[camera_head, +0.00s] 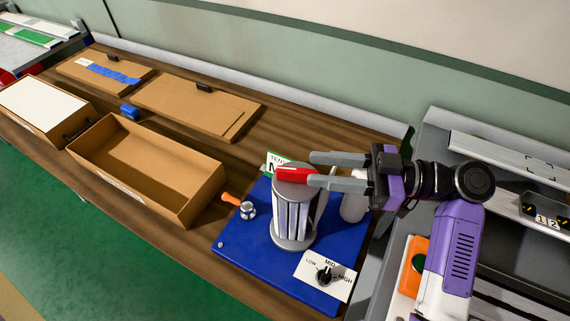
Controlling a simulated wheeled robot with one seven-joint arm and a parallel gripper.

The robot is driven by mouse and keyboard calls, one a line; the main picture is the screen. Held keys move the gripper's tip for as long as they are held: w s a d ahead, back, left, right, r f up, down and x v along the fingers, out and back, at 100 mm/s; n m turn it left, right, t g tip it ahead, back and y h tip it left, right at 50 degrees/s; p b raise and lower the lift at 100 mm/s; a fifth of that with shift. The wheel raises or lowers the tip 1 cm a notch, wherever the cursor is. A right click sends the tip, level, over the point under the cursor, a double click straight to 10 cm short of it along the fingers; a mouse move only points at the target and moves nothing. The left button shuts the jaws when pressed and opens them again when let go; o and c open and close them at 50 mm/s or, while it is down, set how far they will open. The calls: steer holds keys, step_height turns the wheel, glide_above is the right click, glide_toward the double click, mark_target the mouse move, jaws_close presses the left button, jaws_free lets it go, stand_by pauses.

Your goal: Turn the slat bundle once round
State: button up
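The slat bundle (291,219) stands upright on a blue base plate (245,258), its pale slats set between a round grey base and a grey top. A red piece (293,174) lies across the top of the bundle. My gripper (313,169) reaches in from the right at the height of the bundle's top. Its two grey fingers are apart, one behind the other in the picture. The nearer fingertip overlaps the right end of the red piece; I cannot tell whether they touch. Nothing shows clearly between the fingers. The bundle's far side is hidden.
A dial (325,274) marked LOW, MID, HIGH sits at the plate's front right. An orange-handled lever (240,206) is at its left. An open cardboard box (190,213) lies left.

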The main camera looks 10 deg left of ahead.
mark_target(280, 168)
steer(key=shift+a+f+p, duration=0.2)
steer(key=shift+a+p, duration=0.35)
steer(key=shift+a, duration=1.45)
steer(key=shift+a+f+p, duration=0.2)
steer(key=shift+a+p, duration=0.3)
steer(key=shift+a, duration=1.45)
jaws_close()
